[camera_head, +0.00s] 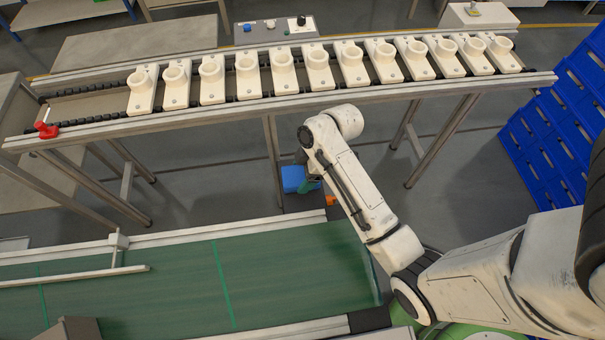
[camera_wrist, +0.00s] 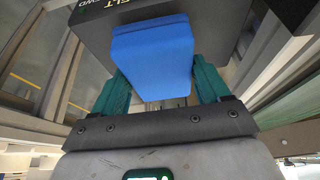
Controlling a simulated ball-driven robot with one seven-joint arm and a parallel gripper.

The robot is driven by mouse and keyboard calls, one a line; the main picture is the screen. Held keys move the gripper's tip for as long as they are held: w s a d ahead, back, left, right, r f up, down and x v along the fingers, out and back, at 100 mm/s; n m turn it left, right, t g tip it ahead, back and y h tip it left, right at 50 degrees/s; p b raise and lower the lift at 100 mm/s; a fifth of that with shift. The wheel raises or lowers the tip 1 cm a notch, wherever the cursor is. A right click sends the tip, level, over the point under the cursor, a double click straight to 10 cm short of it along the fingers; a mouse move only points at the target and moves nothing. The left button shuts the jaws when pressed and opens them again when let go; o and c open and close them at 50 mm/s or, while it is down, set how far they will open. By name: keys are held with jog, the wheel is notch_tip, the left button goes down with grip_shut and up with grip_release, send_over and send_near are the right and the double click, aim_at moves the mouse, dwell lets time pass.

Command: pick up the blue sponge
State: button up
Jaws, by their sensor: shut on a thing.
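The blue sponge (camera_wrist: 152,55) sits between the two teal fingers of my gripper (camera_wrist: 160,82) in the wrist view, with a finger against each side. My gripper is shut on it. In the head view the sponge (camera_head: 293,178) shows as a small blue block below the roller track and beyond the far edge of the green belt. My gripper (camera_head: 307,185) is mostly hidden behind my arm there. A dark box with pale lettering (camera_wrist: 92,32) is right behind the sponge in the wrist view; I cannot tell whether they touch.
A roller track (camera_head: 300,92) carrying a row of white holders (camera_head: 246,75) runs above and beyond my gripper. Its metal leg (camera_head: 272,160) stands just left of the sponge. The green belt (camera_head: 170,295) is nearer. Blue crates (camera_head: 560,120) stand at the right.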

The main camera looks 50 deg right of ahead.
aim_at(297, 175)
notch_tip(297, 175, up, 3)
jog(key=shift+r, duration=0.2)
jog(key=s+a+r, duration=0.2)
jog(key=s+r, duration=0.2)
jog(key=s, duration=0.2)
jog(key=s+a+r, duration=0.3)
jog(key=s+r, duration=0.2)
jog(key=s, duration=0.1)
jog(key=shift+s+a+r, duration=0.15)
jog(key=shift+s+a, duration=0.15)
jog(key=shift+s, duration=0.1)
jog(key=o, duration=0.5)
jog(key=c, duration=0.4)
jog(key=shift+p, duration=0.3)
